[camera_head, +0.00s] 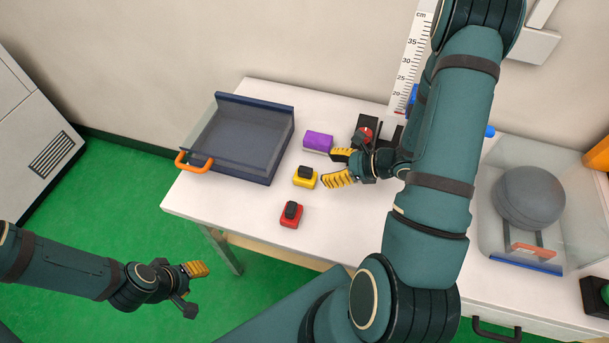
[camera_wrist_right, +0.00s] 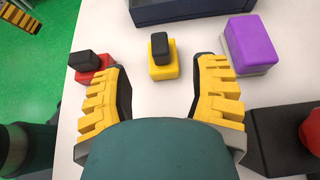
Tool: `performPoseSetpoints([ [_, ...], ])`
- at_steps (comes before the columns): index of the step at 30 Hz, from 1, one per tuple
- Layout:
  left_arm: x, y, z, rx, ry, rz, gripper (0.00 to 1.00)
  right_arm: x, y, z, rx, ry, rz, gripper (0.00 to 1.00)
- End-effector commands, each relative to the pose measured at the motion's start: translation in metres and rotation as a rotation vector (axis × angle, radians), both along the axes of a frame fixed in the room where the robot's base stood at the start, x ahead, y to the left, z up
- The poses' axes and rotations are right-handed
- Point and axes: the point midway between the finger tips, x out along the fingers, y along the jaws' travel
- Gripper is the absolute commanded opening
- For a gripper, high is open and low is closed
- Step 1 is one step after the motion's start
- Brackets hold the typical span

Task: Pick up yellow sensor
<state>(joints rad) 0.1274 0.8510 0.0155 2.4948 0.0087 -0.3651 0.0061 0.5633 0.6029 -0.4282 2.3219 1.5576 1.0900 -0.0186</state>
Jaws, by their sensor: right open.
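The yellow sensor (camera_head: 304,178) is a small yellow block with a black top, standing on the white table (camera_head: 250,210) between the purple block and the red sensor. In the right wrist view the yellow sensor (camera_wrist_right: 162,62) lies ahead, between the lines of the two fingers and beyond their tips. My right gripper (camera_head: 338,168) is open and empty, just to the right of the sensor and apart from it. It also shows in the right wrist view (camera_wrist_right: 160,75). My left gripper (camera_head: 192,285) hangs over the green floor, off the table; its jaw opening is unclear.
A red sensor (camera_head: 291,214) stands in front of the yellow one. A purple block (camera_head: 318,141) is behind it. A clear-walled tray (camera_head: 228,150) with an orange handle is at the left. A device with a red knob (camera_head: 366,133) is near my right gripper. A clear bin (camera_head: 558,262) holds a grey ball.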

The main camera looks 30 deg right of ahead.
Motion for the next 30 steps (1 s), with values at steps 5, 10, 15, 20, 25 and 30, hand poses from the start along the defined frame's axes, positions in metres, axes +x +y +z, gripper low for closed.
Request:
performPoseSetpoints([
  [5, -0.001, 0.000, -0.003, 0.000, 0.002, -0.002, 0.46, 0.015, 0.013, -0.011, 0.001, -0.001, 0.002, 0.60],
  [10, -0.001, 0.000, -0.004, 0.000, 0.002, -0.002, 0.46, 0.022, 0.019, -0.015, 0.000, -0.001, 0.003, 0.60],
  [15, -0.002, 0.000, -0.006, -0.001, 0.003, -0.003, 0.46, 0.037, 0.035, -0.027, 0.002, 0.000, 0.005, 0.60],
  [20, -0.002, 0.000, -0.007, -0.001, 0.005, -0.004, 0.46, 0.049, 0.045, -0.036, 0.000, 0.000, 0.004, 0.60],
  [25, -0.002, -0.001, -0.007, -0.002, 0.006, -0.004, 0.46, 0.053, 0.047, -0.037, -0.001, -0.001, 0.001, 0.60],
  [30, -0.002, 0.000, -0.007, -0.001, 0.005, -0.004, 0.46, 0.052, 0.047, -0.037, -0.001, -0.001, 0.001, 0.55],
])
